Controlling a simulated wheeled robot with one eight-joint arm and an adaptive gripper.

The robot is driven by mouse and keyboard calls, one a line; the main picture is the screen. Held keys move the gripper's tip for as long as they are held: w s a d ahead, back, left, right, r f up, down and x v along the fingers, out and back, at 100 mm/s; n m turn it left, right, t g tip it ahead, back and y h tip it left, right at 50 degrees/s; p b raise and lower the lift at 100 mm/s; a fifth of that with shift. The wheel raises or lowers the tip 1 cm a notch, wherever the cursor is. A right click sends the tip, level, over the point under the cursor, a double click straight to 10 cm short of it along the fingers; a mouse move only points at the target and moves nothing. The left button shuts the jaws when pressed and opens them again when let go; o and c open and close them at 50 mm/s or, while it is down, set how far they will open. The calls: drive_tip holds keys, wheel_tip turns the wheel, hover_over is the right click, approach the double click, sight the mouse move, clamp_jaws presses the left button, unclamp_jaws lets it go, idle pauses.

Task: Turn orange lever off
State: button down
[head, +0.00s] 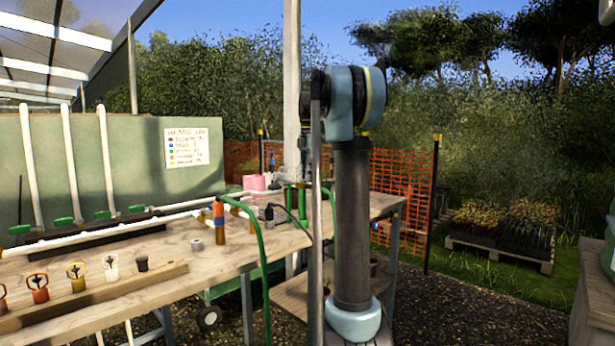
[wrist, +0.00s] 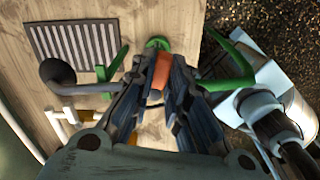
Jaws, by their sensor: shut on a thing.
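The orange lever (wrist: 161,72) shows in the wrist view as a short orange piece between the fingertips of my gripper (wrist: 160,88). The dark fingers stand on both sides of it and are shut on it. A green part (wrist: 158,43) sits just beyond the lever, and the lever's lower end is hidden between the fingers.
The wooden bench (head: 150,262) holds a rack with several coloured fittings and an orange-and-blue cylinder (head: 218,211). A green hose (head: 262,255) hangs over its front edge. In the wrist view a slotted grille (wrist: 78,46), a dark bent pipe (wrist: 57,74) and green handles flank my gripper.

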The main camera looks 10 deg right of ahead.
drive_tip(key=shift+s+a+m, duration=0.15)
drive_tip(key=shift+s+m, duration=0.45)
drive_tip(key=shift+m, duration=1.9)
drive_tip(key=shift+s+a+m, duration=0.2)
drive_tip(key=shift+s+m, duration=0.4)
drive_tip(key=shift+m, duration=1.9)
drive_tip(key=shift+s+a+m, duration=0.15)
drive_tip(key=shift+s+m, duration=0.45)
drive_tip(key=shift+m, duration=1.9)
drive_tip(key=c, duration=1.6)
unclamp_jaws()
drive_tip(key=shift+o, duration=0.2)
drive_tip(key=shift+r, duration=0.1)
wheel_tip(320, 180, up, 12)
